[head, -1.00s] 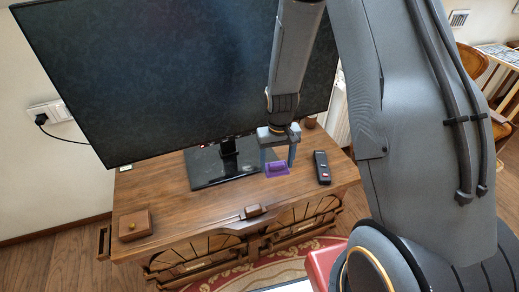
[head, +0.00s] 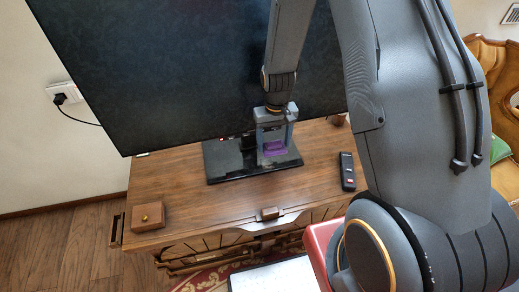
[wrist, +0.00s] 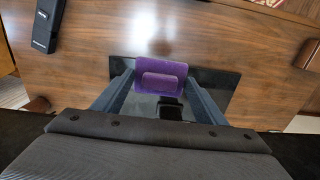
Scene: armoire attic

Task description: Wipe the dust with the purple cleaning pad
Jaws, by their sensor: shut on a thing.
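The purple cleaning pad (head: 275,146) is held between the two fingers of my gripper (head: 273,151), which is shut on it. In the head view the pad appears over the right part of the black TV base (head: 222,166). In the wrist view the pad (wrist: 160,67) spans the space between the fingers, its raised grip facing the camera. It overlaps the base's edge there; I cannot tell whether it touches anything. A faint pale reddish patch (wrist: 147,22) shows on the wood beyond the pad; I cannot tell if it is dust or reflection.
A large TV (head: 175,70) stands on the wooden cabinet (head: 215,205), close behind my gripper. A black remote (head: 347,171) lies to the right. A small wooden box (head: 149,216) sits at the left. The cabinet top between box and remote is mostly clear.

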